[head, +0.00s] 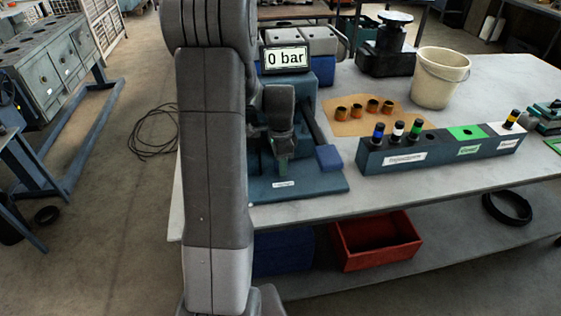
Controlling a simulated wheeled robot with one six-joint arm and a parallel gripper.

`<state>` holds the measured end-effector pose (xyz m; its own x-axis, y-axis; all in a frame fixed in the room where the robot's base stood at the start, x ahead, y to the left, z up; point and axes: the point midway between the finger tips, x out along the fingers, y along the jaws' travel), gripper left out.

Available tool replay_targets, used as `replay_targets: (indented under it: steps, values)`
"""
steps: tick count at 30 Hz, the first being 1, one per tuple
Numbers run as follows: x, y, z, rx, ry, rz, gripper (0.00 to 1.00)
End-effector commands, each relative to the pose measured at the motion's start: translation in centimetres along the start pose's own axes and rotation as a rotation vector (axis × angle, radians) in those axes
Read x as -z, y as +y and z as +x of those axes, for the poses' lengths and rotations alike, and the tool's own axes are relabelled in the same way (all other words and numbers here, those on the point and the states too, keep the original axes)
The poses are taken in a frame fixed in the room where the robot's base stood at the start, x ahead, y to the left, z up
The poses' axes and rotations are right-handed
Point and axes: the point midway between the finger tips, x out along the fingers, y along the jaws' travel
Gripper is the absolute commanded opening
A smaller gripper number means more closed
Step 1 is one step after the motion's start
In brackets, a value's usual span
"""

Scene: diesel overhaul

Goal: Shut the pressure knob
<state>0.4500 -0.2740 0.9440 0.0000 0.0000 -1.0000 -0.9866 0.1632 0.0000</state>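A blue-green tester (318,183) stands at the left front of the table. Its display (286,58) reads "0 bar". A lever with a blue handle (329,158) slopes down on its right side. I cannot make out the pressure knob; it may be hidden behind my arm or wrist. My gripper (283,150) is at the end of the dark grey wrist, in front of the tester's middle. Its fingers are too small and dark to tell whether they are open or shut, or whether they touch anything.
A dark rack (440,150) with several banded injectors stands right of the tester. Behind it are a brown mat (349,118) with several small copper-coloured cups and a cream bucket (440,78). A red bin (376,240) sits on the lower shelf. The table's front strip is clear.

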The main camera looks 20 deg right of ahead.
Motion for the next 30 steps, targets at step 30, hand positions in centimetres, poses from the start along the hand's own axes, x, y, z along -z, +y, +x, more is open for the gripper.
replay_targets:
  steps: [30]
  values:
    - [0.01,-0.03,-0.02,0.001,0.0,0.112,0.15]
